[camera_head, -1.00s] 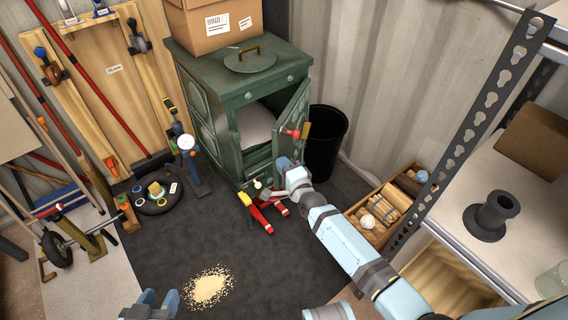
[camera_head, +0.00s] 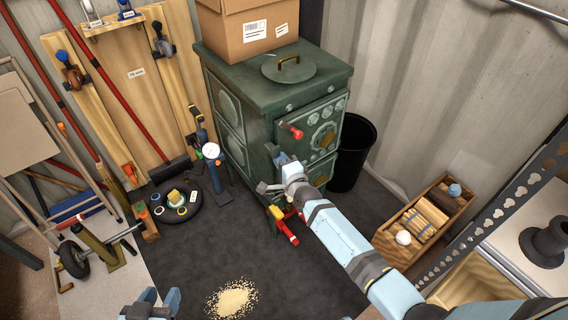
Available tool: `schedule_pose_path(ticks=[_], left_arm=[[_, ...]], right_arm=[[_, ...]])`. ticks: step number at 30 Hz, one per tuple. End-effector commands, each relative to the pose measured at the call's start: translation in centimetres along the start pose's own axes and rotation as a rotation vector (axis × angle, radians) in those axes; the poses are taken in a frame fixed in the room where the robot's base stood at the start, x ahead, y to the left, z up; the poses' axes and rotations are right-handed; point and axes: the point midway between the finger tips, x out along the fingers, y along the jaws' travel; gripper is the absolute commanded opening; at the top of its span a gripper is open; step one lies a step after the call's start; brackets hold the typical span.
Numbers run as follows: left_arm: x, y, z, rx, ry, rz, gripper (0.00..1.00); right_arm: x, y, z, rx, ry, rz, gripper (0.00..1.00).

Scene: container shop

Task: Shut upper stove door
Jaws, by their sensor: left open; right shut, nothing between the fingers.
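The green stove (camera_head: 237,105) stands against the back wall. Its upper door (camera_head: 320,122), with a round ornament and a red-tipped handle (camera_head: 291,131), lies about flush with the stove front, and no opening shows around it. I cannot tell whether it is latched. My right gripper (camera_head: 283,160) is shut and empty, at the front left edge of the stove just below the upper door; whether it touches is unclear. The lower door (camera_head: 322,172) is partly hidden by my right arm. My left gripper (camera_head: 153,300) is open and empty at the bottom edge, over the floor.
A cardboard box (camera_head: 248,30) and a round lid (camera_head: 289,69) rest on the stove. A black bin (camera_head: 354,150) stands right of it, a wooden crate (camera_head: 428,217) further right. A red tool (camera_head: 284,228) lies in front.

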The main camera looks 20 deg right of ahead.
Motion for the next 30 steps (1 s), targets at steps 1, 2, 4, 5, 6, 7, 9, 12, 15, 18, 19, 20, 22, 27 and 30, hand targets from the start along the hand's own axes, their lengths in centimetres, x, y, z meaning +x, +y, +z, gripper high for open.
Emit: schedule_pose_path(ticks=[1,2,4,5,6,7,9,12,15,18,19,20,22,27,30], left_arm=[[0.0,0.1,0.1,-0.001,0.002,0.002,0.43],[0.1,0.1,0.1,-0.002,0.003,0.002,0.43],[0.1,0.1,0.1,-0.002,0.002,0.003,0.43],[0.1,0.1,0.2,-0.003,0.002,0.003,0.43],[0.1,0.1,0.2,-0.003,0.002,0.003,0.43],[0.1,0.1,0.2,-0.003,0.003,0.004,0.43],[0.1,0.1,0.2,-0.004,0.004,0.005,0.43],[0.1,0.2,0.1,-0.004,0.005,0.005,0.43],[0.1,0.2,0.1,-0.004,0.005,0.005,0.43],[0.1,0.2,0.1,-0.004,0.005,0.005,0.43],[0.1,0.2,0.1,-0.004,0.005,0.005,0.43],[0.1,0.1,0.1,-0.004,0.005,0.005,0.43],[0.1,0.1,0.1,-0.003,0.005,0.005,0.43],[-0.1,0.1,-0.3,0.0,0.002,0.003,0.43],[-0.2,0.0,-0.4,0.004,-0.005,-0.001,0.43]], right_arm=[[0.4,0.1,0.1,0.0,0.0,-0.001,0.0],[0.5,0.0,0.1,0.0,0.0,-0.001,0.0],[0.8,0.0,0.1,0.0,0.0,-0.001,0.0],[0.9,0.0,0.2,0.0,0.0,-0.001,0.0],[1.0,0.0,0.2,0.0,0.0,-0.001,0.0],[1.1,0.0,0.2,0.0,0.0,0.0,0.0],[1.2,-0.1,0.2,0.0,0.0,-0.001,0.0],[1.3,-0.1,0.2,0.0,0.0,-0.001,0.0],[1.3,-0.2,0.2,0.0,0.0,-0.002,0.0],[1.4,-0.3,0.2,-0.001,0.0,-0.004,0.0],[1.4,-0.3,0.2,0.0,0.0,-0.004,0.0],[1.4,-0.3,0.2,-0.001,0.0,-0.004,0.0],[1.3,-0.4,0.2,0.0,-0.001,-0.005,0.0],[-0.6,-0.4,0.2,0.001,0.0,-0.004,0.0],[-2.7,-0.4,0.2,0.0,0.0,-0.002,0.0]])
